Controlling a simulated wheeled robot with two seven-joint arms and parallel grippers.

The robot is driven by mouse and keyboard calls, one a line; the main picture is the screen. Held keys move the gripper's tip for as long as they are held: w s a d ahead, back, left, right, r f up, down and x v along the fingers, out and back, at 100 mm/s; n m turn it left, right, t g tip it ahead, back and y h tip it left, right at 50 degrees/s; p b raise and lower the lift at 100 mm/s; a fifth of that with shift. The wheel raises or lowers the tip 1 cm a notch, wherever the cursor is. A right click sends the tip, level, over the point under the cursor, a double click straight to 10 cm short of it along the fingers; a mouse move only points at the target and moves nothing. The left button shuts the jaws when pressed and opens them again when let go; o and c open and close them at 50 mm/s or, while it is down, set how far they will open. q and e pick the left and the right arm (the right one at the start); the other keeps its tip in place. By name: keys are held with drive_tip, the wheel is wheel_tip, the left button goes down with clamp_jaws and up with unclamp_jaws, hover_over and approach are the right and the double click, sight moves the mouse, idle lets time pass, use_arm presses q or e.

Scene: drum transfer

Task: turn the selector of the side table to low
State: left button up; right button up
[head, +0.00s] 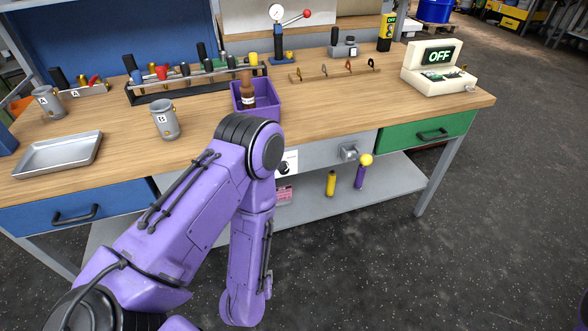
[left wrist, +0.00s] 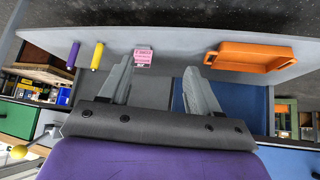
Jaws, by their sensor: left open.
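A white plate with a dark knob (head: 284,168), which looks like the selector, is on the bench front in the head view, partly hidden behind my left arm. Its setting cannot be read. The wooden bench top (head: 330,105) spans the head view. My left gripper is hidden in the head view. In the left wrist view my left gripper (left wrist: 158,68) is open, with nothing between its fingers. Beyond the fingers are the lower shelf and a pink-labelled item (left wrist: 144,58). The knob does not show clearly there. My right gripper is not in view.
A grey box (head: 349,152) and a yellow ball (head: 366,160) are on the bench front beside the green drawer (head: 428,131). A blue drawer (head: 75,205) is at left. An orange tray (left wrist: 250,60) lies on the shelf.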

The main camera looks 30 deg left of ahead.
use_arm(q)
drive_tip(key=w+d+t+y+b, duration=0.15)
drive_tip(key=w+t+b, duration=0.25)
drive_tip(key=w, duration=0.7)
drive_tip(key=n+t+y+b, duration=0.2)
drive_tip(key=n+y+b, duration=0.4)
drive_tip(key=n+y, duration=0.15)
approach(284, 171)
drive_tip(key=shift+m, duration=0.45)
drive_tip(key=b+x, duration=0.1)
drive_tip(key=x, duration=0.8)
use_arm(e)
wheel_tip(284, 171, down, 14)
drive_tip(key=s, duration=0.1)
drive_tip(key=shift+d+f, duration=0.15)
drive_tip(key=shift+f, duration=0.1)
use_arm(q)
drive_tip(key=c, duration=1)
